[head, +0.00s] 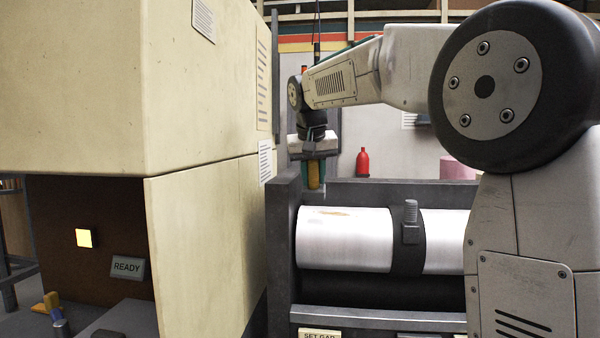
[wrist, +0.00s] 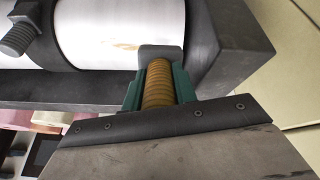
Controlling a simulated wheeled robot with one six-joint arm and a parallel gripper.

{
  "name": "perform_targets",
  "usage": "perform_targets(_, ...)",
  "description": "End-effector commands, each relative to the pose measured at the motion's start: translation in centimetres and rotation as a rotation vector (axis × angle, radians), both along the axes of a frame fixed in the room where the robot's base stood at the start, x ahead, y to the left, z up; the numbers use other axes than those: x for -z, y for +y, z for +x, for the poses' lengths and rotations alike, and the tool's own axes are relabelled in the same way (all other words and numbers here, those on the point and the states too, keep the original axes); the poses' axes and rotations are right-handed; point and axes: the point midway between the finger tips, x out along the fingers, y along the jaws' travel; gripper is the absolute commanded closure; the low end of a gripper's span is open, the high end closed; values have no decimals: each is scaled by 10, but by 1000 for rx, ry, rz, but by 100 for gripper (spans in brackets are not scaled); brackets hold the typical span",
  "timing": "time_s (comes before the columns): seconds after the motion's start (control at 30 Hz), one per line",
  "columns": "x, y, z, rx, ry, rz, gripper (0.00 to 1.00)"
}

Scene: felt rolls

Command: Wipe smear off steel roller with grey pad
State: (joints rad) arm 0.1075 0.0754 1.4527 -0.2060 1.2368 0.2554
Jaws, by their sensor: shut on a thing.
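The steel roller (head: 345,243) lies across a dark frame in the head view, and its bright surface also shows at the top of the wrist view (wrist: 95,30). A thin brownish smear (head: 332,212) is on the upper left of the roller; part of it shows in the wrist view (wrist: 127,46). My gripper (head: 314,172) is shut on the ribbed ochre handle (wrist: 158,85) of the pad, between green fingers. The grey pad (wrist: 160,53) is at the handle's far end, beside the smear in the wrist view; whether it touches the roller I cannot tell.
A dark collar with a bolt (head: 409,235) spans the roller. The frame's side wall (head: 282,230) stands close at the left, with a cream cabinet (head: 205,240) beyond it. A red bottle (head: 363,162) stands behind the frame.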

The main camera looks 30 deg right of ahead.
Motion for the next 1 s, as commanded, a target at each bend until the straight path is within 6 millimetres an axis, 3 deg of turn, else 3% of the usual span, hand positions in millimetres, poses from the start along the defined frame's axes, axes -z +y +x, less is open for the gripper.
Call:
perform_targets(0.47,1,-3,-2,4,-5,-3,95)
perform_targets(0.93,45,-12,14,2,-1,-3,95)
perform_targets(1.0,43,-11,14,1,-5,-3,95)
